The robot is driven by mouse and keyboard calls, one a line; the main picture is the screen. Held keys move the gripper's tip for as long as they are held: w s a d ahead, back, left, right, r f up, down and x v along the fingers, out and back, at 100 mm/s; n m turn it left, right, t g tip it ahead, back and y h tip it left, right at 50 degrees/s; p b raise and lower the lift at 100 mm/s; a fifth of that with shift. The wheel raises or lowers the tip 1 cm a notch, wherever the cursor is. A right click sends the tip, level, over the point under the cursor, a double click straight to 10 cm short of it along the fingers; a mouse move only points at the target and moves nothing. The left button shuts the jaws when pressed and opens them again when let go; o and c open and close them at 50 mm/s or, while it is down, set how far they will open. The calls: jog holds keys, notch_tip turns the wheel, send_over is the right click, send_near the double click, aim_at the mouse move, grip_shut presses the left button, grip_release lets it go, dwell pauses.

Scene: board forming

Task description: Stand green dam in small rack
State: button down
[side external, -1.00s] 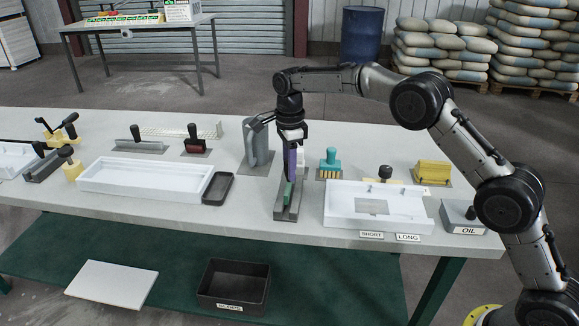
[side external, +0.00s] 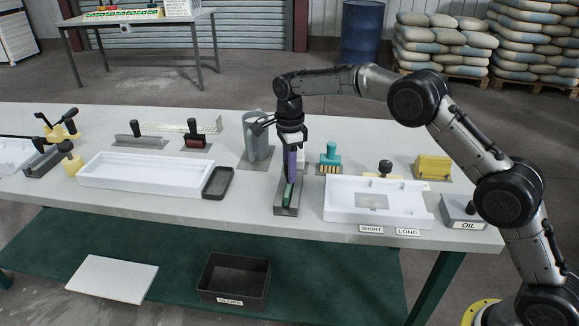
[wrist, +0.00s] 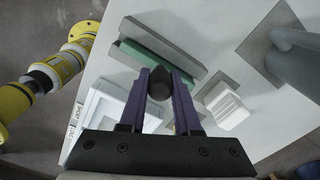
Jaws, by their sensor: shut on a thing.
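The green dam (wrist: 146,57) is a long green strip with a black knob (wrist: 160,84). My gripper (side external: 290,180) has purple fingers and is shut on that knob, as the wrist view also shows (wrist: 161,82). The small rack (side external: 286,211) is a grey holder with two raised long walls. The dam (side external: 288,195) lies lengthwise between the walls, under my fingers. Whether it rests on the rack's floor cannot be told, since the fingers and walls hide its lower edge.
A white mould tray (side external: 341,210) stands just right of the rack. A small black tray (side external: 217,182) and a long white tray (side external: 140,178) stand to the left. A grey jug (side external: 257,143) and a teal brush (side external: 329,158) stand behind. Bare tabletop lies immediately left of the rack.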

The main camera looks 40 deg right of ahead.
jog(key=shift+f, duration=0.7)
jog(key=c, duration=0.5)
grip_release()
jog(key=shift+c, duration=0.2)
notch_tip(320, 180, up, 14)
